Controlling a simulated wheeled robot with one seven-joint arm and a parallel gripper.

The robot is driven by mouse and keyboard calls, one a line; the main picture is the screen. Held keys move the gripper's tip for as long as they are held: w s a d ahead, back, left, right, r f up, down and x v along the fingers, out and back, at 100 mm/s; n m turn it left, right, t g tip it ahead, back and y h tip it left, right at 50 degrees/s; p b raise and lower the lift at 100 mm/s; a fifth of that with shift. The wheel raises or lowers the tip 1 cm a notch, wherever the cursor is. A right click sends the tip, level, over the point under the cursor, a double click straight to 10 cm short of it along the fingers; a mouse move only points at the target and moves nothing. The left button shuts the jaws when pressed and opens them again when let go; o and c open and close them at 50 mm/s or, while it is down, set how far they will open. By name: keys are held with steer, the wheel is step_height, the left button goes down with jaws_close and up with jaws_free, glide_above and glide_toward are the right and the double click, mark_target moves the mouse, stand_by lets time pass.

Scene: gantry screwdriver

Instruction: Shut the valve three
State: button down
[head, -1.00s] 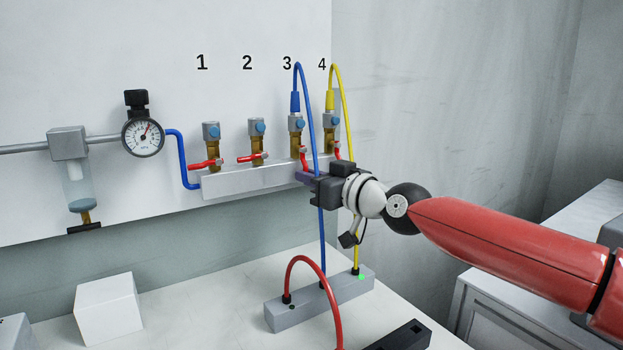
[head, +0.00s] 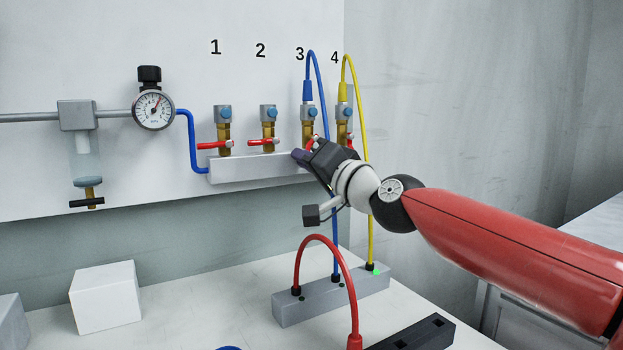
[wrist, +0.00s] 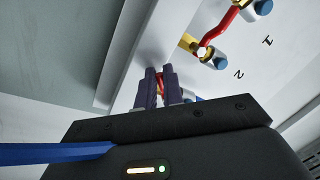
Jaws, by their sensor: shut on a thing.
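Valve three (head: 309,113) is a brass valve with a blue knob, under the number 3, with a blue hose on top. Its red handle (head: 312,142) is partly hidden by my gripper and looks slanted. My gripper (head: 302,154) is shut on that handle, its dark purple fingers tilted up to the left. In the wrist view the fingertips (wrist: 151,84) are close together with a bit of red showing beside them. Valve two also shows in the wrist view (wrist: 205,52), beyond the fingers.
Valves one (head: 223,130) and two (head: 267,128) have their red handles level. Valve four (head: 343,115), with a yellow hose, stands close on the right. The blue and yellow hoses run down beside my gripper to a grey block (head: 325,302). A gauge (head: 153,110) is at left.

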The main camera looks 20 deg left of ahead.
steer(key=shift+s+a+r+m+t+h+b, duration=0.2)
steer(key=shift+r+m+t+b, duration=0.3)
steer(key=shift+m, duration=1.15)
steer(key=shift+s+a+r+m+t+h+b, duration=0.15)
steer(key=shift+r+m+t+b, duration=0.3)
steer(key=shift+m, duration=1.25)
steer(key=shift+s+a+r+m+t+h+b, duration=0.25)
steer(key=shift+r+m, duration=0.4)
steer(key=shift+m, duration=1)
steer(key=shift+d, duration=0.15)
steer(key=c, duration=1.8)
jaws_free()
steer(key=shift+d+b, duration=0.1)
steer(key=shift+b, duration=0.2)
steer(key=shift+b+v, duration=2.65)
steer(key=shift+v, duration=1.1)
